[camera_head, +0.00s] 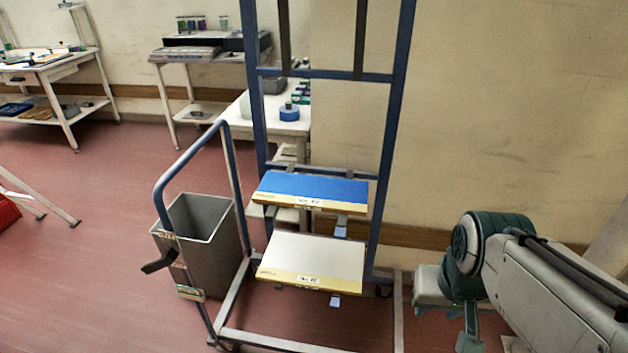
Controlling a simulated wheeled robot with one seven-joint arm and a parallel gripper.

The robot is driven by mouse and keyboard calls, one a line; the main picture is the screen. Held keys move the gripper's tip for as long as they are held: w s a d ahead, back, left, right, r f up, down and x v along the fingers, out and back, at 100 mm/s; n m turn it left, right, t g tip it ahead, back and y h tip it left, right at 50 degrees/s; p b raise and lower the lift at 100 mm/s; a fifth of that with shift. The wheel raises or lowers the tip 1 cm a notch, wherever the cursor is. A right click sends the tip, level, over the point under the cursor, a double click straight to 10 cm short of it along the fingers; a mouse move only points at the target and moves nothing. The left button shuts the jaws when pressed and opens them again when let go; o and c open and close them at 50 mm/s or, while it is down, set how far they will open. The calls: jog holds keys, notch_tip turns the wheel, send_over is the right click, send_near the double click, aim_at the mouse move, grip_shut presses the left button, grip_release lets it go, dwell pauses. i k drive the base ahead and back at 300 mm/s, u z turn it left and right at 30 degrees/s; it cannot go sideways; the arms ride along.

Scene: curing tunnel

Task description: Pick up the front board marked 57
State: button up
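Two boards rest one above the other on the blue metal rack. The upper board (313,186) has a blue top and a yellow front edge with a small white label. The lower board (315,254) has a white top and a yellow front edge with a similar label. The label numbers are too small to read surely, so I cannot tell which board is marked 57. My gripper (468,338) is at the lower right, apart from both boards and right of the rack. It is partly cut off by the bottom edge, and its fingers do not show clearly.
The rack (398,130) has tall uprights and a floor frame. A blue-handled trolley frame (190,150) and a grey bin (203,225) stand at its left. White worktables (160,58) line the wall behind. Red floor is open at the left.

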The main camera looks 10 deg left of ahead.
aim_at(336, 195)
jog(key=k, duration=1.2)
jog(key=u, duration=0.6)
jog(key=i, duration=0.45)
jog(key=u, duration=1)
jog(key=i, duration=1.9)
jog(key=z, duration=0.9)
jog(key=i, duration=0.3)
jog(key=z, duration=0.35)
